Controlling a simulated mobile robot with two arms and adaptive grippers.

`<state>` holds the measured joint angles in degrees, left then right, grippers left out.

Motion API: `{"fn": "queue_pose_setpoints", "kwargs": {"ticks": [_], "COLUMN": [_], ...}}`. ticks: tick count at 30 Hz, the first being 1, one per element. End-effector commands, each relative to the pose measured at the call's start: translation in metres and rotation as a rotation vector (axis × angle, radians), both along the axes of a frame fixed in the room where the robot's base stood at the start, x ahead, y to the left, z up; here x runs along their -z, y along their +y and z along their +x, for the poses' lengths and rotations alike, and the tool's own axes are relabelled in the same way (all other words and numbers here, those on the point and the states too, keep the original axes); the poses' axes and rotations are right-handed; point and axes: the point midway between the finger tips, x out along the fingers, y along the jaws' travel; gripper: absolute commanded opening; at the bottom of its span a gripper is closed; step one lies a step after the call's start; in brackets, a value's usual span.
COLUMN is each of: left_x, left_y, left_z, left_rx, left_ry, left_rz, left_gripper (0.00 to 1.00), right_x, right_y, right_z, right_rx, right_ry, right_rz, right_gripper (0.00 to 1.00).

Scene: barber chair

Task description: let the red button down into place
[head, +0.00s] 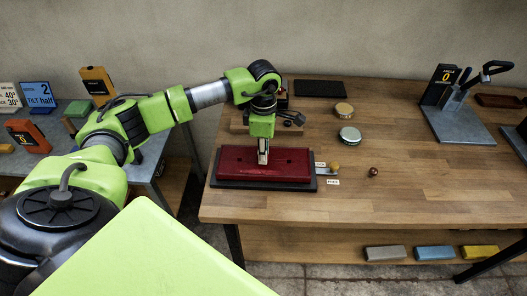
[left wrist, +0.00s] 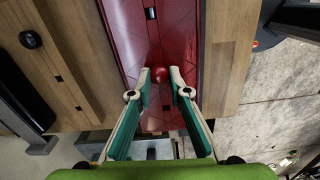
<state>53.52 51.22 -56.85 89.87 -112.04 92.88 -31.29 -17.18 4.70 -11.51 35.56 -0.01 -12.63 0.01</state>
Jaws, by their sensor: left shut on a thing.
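A red panel (head: 232,164) on a dark base lies near the front left of the wooden table. It shows in the left wrist view (left wrist: 178,20) as a long red surface with dark slots or holes. My left gripper (head: 263,160) points straight down over the panel's middle. In the left wrist view its two fingertips (left wrist: 160,77) close around a small round red button (left wrist: 159,74). I cannot tell whether the button touches the panel. In the head view the button is hidden by the fingers. My right gripper is not in view.
Right of the panel are small labels, a yellow knob (head: 335,166) and a dark red knob (head: 374,172). Two round tins (head: 349,135) stand farther back. A clamp-like stand (head: 458,115) is at the back right. The table's right front is clear.

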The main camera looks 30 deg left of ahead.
Motion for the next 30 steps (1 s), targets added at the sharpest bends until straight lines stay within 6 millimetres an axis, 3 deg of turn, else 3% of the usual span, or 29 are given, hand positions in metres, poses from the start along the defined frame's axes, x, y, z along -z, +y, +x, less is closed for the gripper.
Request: {"fn": "queue_pose_setpoints", "kwargs": {"ticks": [8, 9, 11, 12, 23, 30], "left_x": [0.001, 0.001, 0.001, 0.001, -0.003, -0.041], "left_y": [0.000, 0.000, 0.000, 0.000, 0.000, 0.000], "left_z": [0.000, 0.000, 0.000, 0.000, 0.001, 0.002], "left_rx": [0.000, 0.000, 0.000, 0.000, 0.000, -0.001], "left_ry": [0.000, 0.000, 0.000, 0.000, -0.001, -0.007], "left_rz": [0.000, 0.000, 0.000, 0.000, 0.000, 0.000], "left_gripper": [0.06, 0.20, 0.36, 0.37, 0.37, 0.37], "right_x": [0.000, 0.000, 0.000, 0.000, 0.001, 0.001], "right_y": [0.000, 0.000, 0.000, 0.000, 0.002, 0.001], "right_z": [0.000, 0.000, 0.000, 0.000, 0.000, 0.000], "right_rx": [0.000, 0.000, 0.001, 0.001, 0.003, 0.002], "right_ry": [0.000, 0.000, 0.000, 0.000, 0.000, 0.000], "right_rz": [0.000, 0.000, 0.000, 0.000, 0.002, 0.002], "right_gripper": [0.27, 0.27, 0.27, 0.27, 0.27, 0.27]}}
